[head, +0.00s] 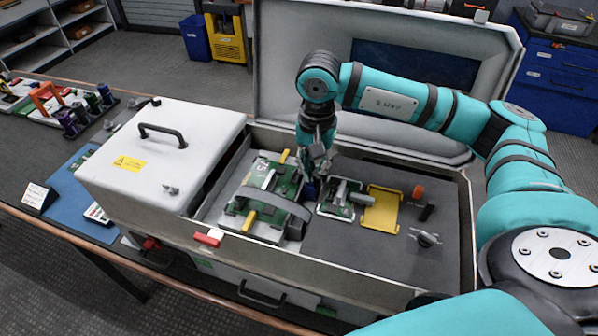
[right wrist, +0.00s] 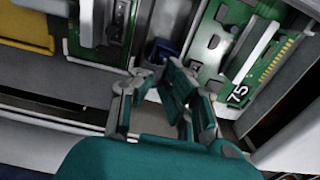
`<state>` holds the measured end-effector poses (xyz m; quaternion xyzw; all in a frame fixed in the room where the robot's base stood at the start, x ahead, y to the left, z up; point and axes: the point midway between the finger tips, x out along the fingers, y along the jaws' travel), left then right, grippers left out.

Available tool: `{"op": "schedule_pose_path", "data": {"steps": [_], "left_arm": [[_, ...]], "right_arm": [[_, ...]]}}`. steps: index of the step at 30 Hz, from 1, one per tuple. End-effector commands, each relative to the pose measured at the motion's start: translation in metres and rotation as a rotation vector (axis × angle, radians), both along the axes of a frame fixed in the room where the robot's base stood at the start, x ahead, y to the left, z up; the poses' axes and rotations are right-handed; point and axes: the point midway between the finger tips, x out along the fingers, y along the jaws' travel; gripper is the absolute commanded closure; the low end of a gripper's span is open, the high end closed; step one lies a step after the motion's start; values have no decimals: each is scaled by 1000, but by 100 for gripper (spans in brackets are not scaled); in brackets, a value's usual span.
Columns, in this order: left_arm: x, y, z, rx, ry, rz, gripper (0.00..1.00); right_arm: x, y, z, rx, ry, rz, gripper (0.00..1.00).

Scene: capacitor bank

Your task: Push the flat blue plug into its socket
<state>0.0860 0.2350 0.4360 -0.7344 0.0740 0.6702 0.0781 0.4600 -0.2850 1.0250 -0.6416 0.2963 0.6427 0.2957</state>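The blue plug (head: 310,189) is small and dark blue, low in the gap between the green board with the grey strap and the smaller green board. It also shows in the right wrist view (right wrist: 161,50), just past my fingertips. My right gripper (head: 317,165) points down from above, close over the plug. In the right wrist view its fingers (right wrist: 158,78) stand apart with a narrow gap, and I see nothing clamped between them. The plug's lower part and its socket cannot be made out. My left gripper is not in view.
The grey case (head: 385,268) has its lid (head: 275,60) raised behind. The strapped green board (head: 262,215) is left of the gripper; a small green board (head: 342,197) and a yellow plate (head: 381,210) are right. A white box (head: 160,150) stands at the left.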

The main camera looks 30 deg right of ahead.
Motion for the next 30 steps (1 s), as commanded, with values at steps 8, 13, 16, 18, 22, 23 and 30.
{"op": "schedule_pose_path", "data": {"steps": [8, 13, 16, 18, 22, 23, 30], "left_arm": [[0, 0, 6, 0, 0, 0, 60], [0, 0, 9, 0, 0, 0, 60], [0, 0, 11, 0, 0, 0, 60], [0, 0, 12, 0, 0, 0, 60], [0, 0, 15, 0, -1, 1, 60], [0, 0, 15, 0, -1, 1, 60], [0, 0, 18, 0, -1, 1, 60]], "right_arm": [[0, 0, 12, 1, -2, 0, 100], [0, 0, 19, 1, -2, 0, 100], [0, 0, 23, -1, -2, 0, 100], [0, 0, 26, 1, -2, 0, 100], [1, 0, 31, 1, -2, 0, 100], [1, 0, 33, 1, -2, 0, 100], [0, 0, 40, 1, -2, 0, 100]]}}
